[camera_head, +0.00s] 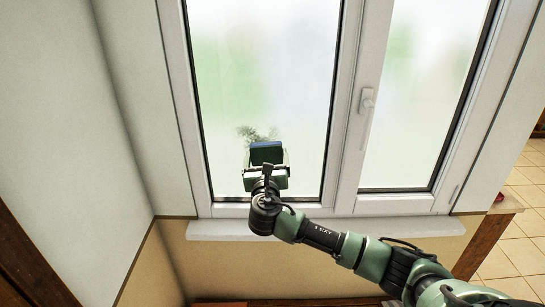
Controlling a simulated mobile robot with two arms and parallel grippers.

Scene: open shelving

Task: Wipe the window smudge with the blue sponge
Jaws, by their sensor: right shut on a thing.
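The blue sponge (266,153) is held at the end of my right gripper (266,167), in front of the left window pane. My right gripper is shut on it. The dark, speckled smudge (251,133) shows on the lower part of the left pane (262,70), just above the sponge and partly hidden behind it. I cannot tell whether the sponge touches the glass. My left gripper is not in view.
A white sill (330,228) runs below the window under my right arm. The right pane has a handle (366,100) on its frame. A bare wall (60,110) stands to the left. A tiled floor (510,240) shows at the right.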

